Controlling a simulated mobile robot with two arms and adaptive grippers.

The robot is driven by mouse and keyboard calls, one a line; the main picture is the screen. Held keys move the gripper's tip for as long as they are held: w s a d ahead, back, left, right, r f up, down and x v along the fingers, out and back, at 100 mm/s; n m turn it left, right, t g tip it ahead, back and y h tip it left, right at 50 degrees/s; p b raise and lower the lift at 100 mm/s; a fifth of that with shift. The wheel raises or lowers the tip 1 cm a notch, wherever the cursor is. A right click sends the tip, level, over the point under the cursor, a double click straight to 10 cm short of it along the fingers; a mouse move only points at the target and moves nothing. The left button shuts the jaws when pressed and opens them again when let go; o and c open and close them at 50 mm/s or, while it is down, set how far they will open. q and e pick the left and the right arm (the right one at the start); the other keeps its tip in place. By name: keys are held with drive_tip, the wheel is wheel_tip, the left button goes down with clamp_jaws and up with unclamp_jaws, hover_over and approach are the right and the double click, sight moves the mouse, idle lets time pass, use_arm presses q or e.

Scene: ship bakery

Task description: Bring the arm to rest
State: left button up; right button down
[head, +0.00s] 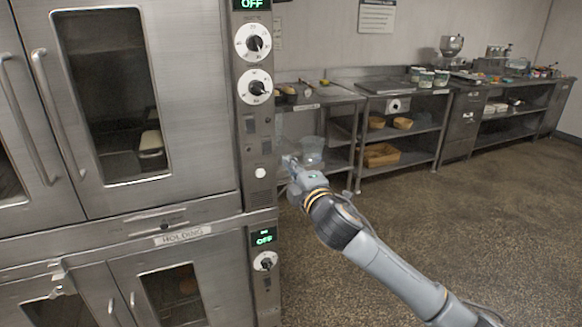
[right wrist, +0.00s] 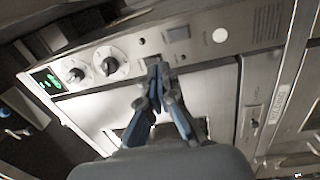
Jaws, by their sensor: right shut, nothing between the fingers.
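My right arm comes in from the lower right of the head view. Its gripper (head: 288,162) is in front of or beside the oven's control panel (head: 258,130), near the round white button (head: 261,173). In the right wrist view the gripper's fingers (right wrist: 158,72) are together with nothing between them. The panel fills the view behind them, with two dials (right wrist: 108,66) and a lit green display (right wrist: 46,80). I cannot tell whether the fingertips touch the panel. My left gripper is in neither view.
The steel oven (head: 190,100) stands at the left with its doors closed; its upper display (head: 252,4) reads OFF. A lower holding cabinet (head: 185,285) sits below it. Steel counters (head: 400,92) with shelves line the back wall. The brown floor (head: 480,210) at the right is clear.

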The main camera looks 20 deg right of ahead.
drive_tip(key=shift+s, duration=0.15)
drive_tip(key=d+f+m+g+h, duration=0.1)
drive_tip(key=d+f+m+g, duration=0.1)
drive_tip(key=f, duration=1)
drive_tip(key=d+f+m+g, duration=0.1)
drive_tip(key=f+m+g, duration=0.1)
drive_tip(key=f, duration=1)
drive_tip(key=s+d+f+m+g, duration=0.15)
drive_tip(key=s+f, duration=0.25)
drive_tip(key=f, duration=0.4)
drive_tip(key=s+f+m+g, duration=0.1)
drive_tip(key=s+f+g, duration=0.15)
drive_tip(key=f, duration=0.55)
drive_tip(key=s+f+m+g, duration=0.15)
drive_tip(key=s+f, duration=0.25)
drive_tip(key=f, duration=0.4)
drive_tip(key=s+a+f+m+g, duration=0.1)
drive_tip(key=s+f+m+g, duration=0.3)
drive_tip(key=s+f, duration=1.8)
drive_tip(key=s+a+f+m+g, duration=0.2)
drive_tip(key=s+f, duration=0.1)
drive_tip(key=s, duration=1.1)
drive_tip(key=s+a+f+m+g, duration=0.2)
drive_tip(key=s+f, duration=0.1)
drive_tip(key=s, duration=1)
drive_tip(key=shift+s, duration=0.4)
